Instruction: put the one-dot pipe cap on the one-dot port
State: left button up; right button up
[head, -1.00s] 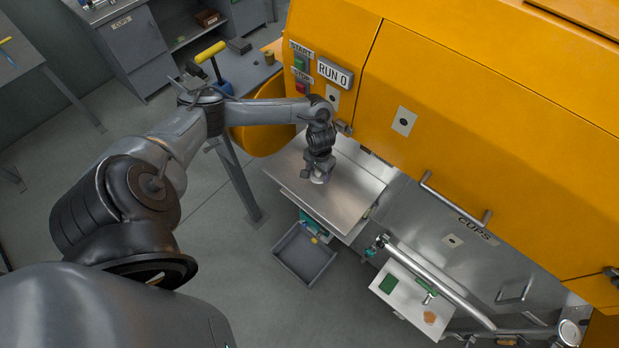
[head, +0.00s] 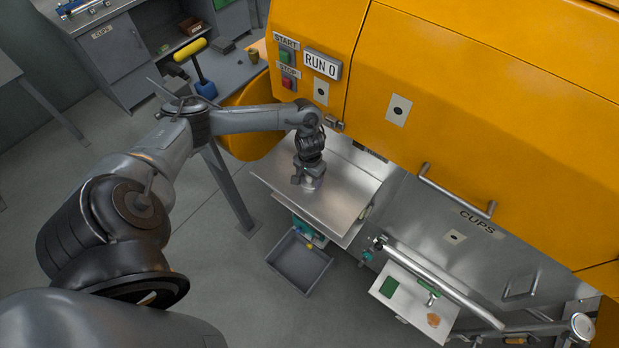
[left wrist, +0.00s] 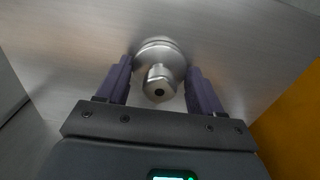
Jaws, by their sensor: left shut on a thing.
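A round silver metal cap (left wrist: 158,50) with a knob shows between the fingers of my left gripper (left wrist: 160,72) in the left wrist view. A single dark dot marks the knob's end. The gripper is shut on this cap. In the head view my left gripper (head: 309,180) points down over the steel shelf (head: 335,200), with the cap's pale edge just below it. I cannot tell whether the cap touches the shelf. I cannot pick out the one-dot port for certain. My right gripper is not in view.
The yellow machine (head: 480,110) rises behind the shelf, with dark-dotted plates (head: 397,110) on its front. A grey bin (head: 300,262) stands below. A steel handrail (head: 440,280) crosses a white tray (head: 415,300) at right. The shelf's right part is bare.

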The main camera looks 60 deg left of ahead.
pick_arm(q)
jog(key=shift+f, duration=0.1)
jog(key=o, duration=1.1)
